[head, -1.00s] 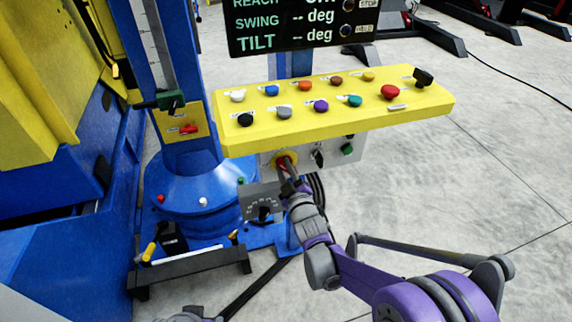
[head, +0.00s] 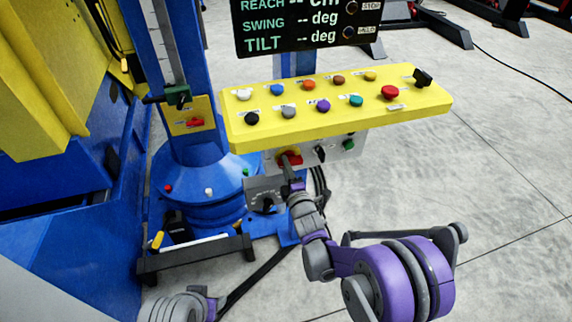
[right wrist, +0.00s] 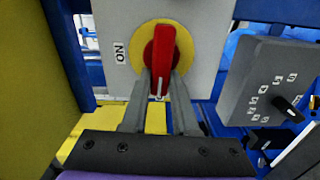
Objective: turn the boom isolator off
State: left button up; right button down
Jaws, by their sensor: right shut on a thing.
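The isolator is a red handle (head: 290,159) on a yellow disc (right wrist: 190,83), set in a grey panel below the yellow console. An ON label (right wrist: 121,52) sits beside the disc. The handle lies crosswise in the head view, at right angles to the direction of the ON label. My right gripper (right wrist: 160,88) is shut on the red handle, one finger on each side of it. In the head view its fingers are small and partly hidden by the wrist. The end of my left arm (head: 190,304) shows at the bottom edge; its jaws are not clear.
The yellow console (head: 340,110) with coloured buttons overhangs the panel. A black switch (head: 320,153) and a green button (head: 348,144) share the panel. A grey dial box (head: 264,195) hangs close to my wrist.

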jog(key=shift+f+n, duration=0.1)
jog(key=shift+n, duration=0.3)
jog(key=c, duration=0.7)
grip_release()
jog(key=v, duration=1.1)
jog(key=shift+w, duration=0.1)
